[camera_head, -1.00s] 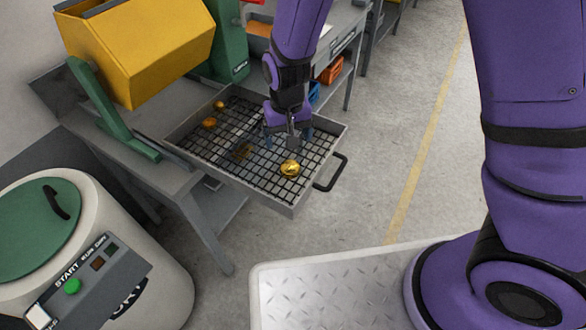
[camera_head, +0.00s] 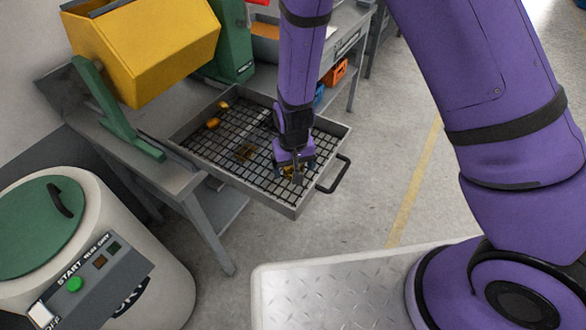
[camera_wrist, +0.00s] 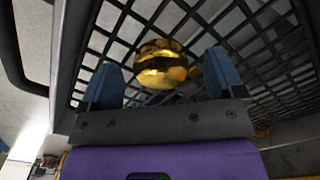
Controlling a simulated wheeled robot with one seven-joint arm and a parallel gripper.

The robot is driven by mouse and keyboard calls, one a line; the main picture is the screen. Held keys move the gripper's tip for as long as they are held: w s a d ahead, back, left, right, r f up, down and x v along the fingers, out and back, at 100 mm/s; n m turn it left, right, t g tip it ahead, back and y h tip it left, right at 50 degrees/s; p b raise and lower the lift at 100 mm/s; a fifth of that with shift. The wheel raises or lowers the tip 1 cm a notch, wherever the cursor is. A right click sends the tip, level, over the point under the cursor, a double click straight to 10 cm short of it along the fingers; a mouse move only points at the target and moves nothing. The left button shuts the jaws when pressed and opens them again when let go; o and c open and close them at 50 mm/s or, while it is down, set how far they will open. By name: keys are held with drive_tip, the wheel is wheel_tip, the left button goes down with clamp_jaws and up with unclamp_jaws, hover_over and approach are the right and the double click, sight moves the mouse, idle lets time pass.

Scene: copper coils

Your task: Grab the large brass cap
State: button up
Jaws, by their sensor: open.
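The large brass cap is a shiny, round gold piece, seen in the wrist view (camera_wrist: 160,64) on the black mesh of the drawer tray. It lies between my gripper's two blue fingers (camera_wrist: 161,78), with a gap on each side. My gripper is open and also shows in the head view (camera_head: 295,172), low over the front right of the tray. There the gripper hides most of the cap, and only bits of gold show around the fingers.
The mesh tray (camera_head: 292,211) has raised metal walls and a black handle (camera_head: 335,176) in front. A yellow tumbler (camera_head: 150,55) stands at the left.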

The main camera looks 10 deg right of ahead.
drive_tip(key=shift+f, duration=0.15)
drive_tip(key=c, duration=1)
drive_tip(key=shift+c, duration=0.2)
